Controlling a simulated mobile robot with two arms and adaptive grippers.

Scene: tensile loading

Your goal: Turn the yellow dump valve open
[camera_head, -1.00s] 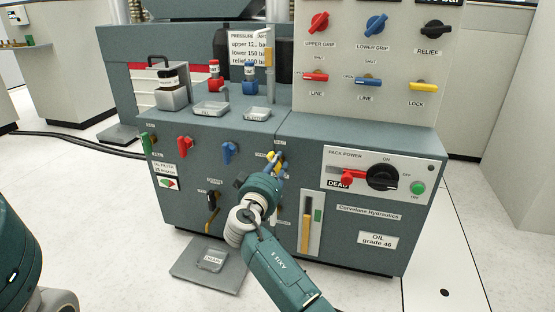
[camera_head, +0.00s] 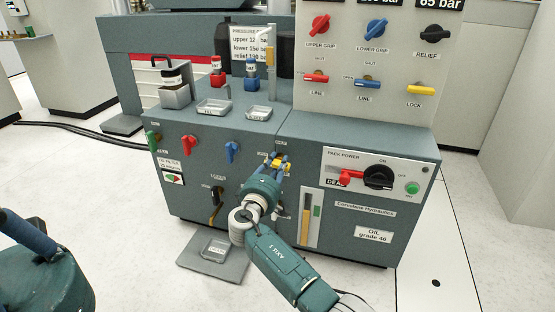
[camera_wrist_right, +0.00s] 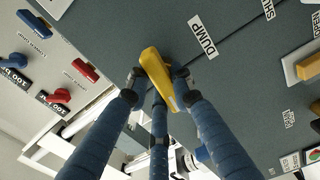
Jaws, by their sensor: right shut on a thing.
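The yellow dump valve handle (camera_wrist_right: 152,62) sits below the DUMP label (camera_wrist_right: 202,36) on the grey-green cabinet front. In the right wrist view the blue fingers of my right gripper (camera_wrist_right: 160,82) close around it from both sides, with a third finger below. In the head view my right gripper (camera_head: 277,165) is at the handle on the cabinet's front, and its fingers partly hide the handle. A blue finger-like part and teal body of my left arm (camera_head: 45,270) show at the lower left edge; its fingertips are not clear.
A red valve (camera_head: 189,145) and a blue valve (camera_head: 233,151) sit left of the dump valve. The pack power panel (camera_head: 372,175) with its black knob is to the right. A grey floor tray (camera_head: 235,265) lies in front of the cabinet.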

